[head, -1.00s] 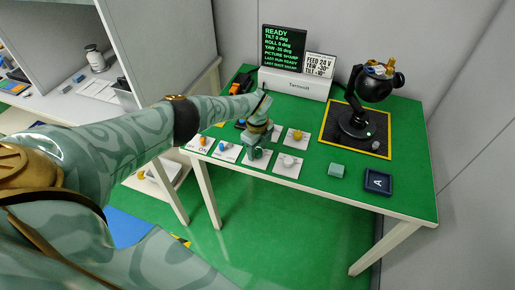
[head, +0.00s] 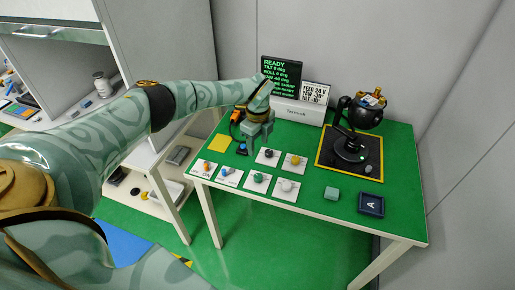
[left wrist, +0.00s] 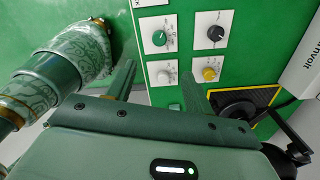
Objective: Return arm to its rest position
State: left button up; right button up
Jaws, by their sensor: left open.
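My left arm reaches in from the left in the head view and ends in my left gripper (head: 258,146). The gripper points down above the back left part of the green table (head: 318,215), behind the knob cards. It is open and holds nothing. In the left wrist view the two fingers of my left gripper (left wrist: 158,78) stand wide apart, with the green knob (left wrist: 159,37), black knob (left wrist: 215,33), white knob (left wrist: 163,77) and yellow knob (left wrist: 209,74) beyond them. My right gripper is in neither view.
The gimbal camera (head: 350,145) stands on a black mat at the table's right. A white console (head: 298,110) with a lit screen (head: 281,77) is at the back. A teal block (head: 332,193) and dark tray (head: 371,204) sit at front. A shelf unit is left.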

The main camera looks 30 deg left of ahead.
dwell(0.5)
pick_arm(q)
jog(key=s+d+f+n+t+h+b, duration=0.1)
jog(key=s+d+f+t+h, duration=0.3)
jog(key=d+f, duration=0.55)
jog(key=s+d+f+n+t+h+b, duration=0.1)
jog(key=s+d+f+n+h, duration=0.15)
jog(key=d+f+h, duration=0.55)
jog(key=s+a+f+n+t+y+b, duration=0.1)
jog(key=s+a+f+n+y, duration=0.3)
jog(key=s+f, duration=0.6)
jog(key=s+a+f+n+t+y, duration=0.1)
jog(key=s+a+f+n+y, duration=0.1)
jog(key=s+f+n+y, duration=0.6)
jog(key=s+a+f+g, duration=0.1)
jog(key=s+f+g, duration=0.2)
jog(key=s, duration=1.1)
jog(key=s+a+f+g, duration=0.2)
jog(key=s+f+g, duration=0.1)
jog(key=s, duration=1.1)
jog(key=shift+s+f, duration=0.35)
jog(key=shift+f, duration=0.4)
